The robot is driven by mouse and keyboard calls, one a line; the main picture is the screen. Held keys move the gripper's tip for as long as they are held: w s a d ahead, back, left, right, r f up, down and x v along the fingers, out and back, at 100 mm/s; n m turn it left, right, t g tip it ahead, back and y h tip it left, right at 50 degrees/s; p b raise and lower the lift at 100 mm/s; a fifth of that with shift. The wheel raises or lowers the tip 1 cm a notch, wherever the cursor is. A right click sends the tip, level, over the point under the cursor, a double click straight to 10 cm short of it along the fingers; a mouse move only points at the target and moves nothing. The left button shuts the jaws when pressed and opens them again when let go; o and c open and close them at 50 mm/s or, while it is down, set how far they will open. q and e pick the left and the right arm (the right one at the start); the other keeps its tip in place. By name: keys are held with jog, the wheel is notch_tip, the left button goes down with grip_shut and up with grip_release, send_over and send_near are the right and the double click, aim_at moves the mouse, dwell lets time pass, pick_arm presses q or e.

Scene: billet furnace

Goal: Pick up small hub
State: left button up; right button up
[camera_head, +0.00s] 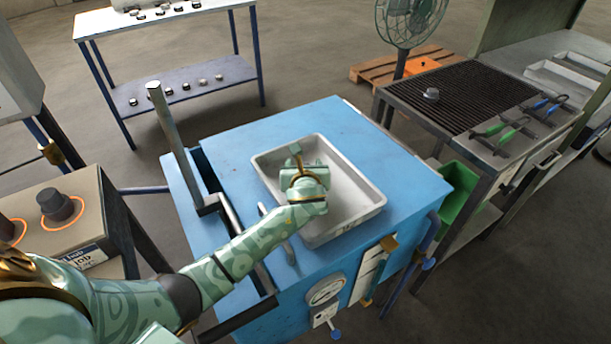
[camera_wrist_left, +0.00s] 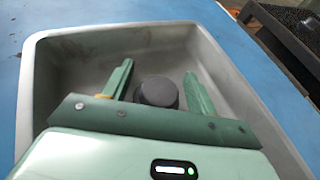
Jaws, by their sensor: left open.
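The small hub (camera_wrist_left: 158,92), a short dark grey cylinder, stands in the light grey tray (camera_wrist_left: 40,75) in the left wrist view. My left gripper (camera_wrist_left: 158,70) is open, with one green finger on each side of the hub. I cannot tell whether either finger touches it. In the head view my left gripper (camera_head: 294,158) reaches down into the same tray (camera_head: 365,200) on the blue machine. There the gripper hides the hub. My right gripper is not in view.
The blue machine (camera_head: 335,115) has an upright grey lever (camera_head: 170,135) on its left. A stand at left holds a dark knob-like part (camera_head: 58,205) in an orange ring. A grill bench (camera_head: 465,90) with a small metal part (camera_head: 431,94) stands right. The tray's right side is clear.

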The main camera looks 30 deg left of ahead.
pick_arm(q)
jog(key=shift+w+f, duration=0.1)
jog(key=shift+w, duration=0.05)
jog(key=c, duration=1.1)
jog(key=shift+c, duration=0.2)
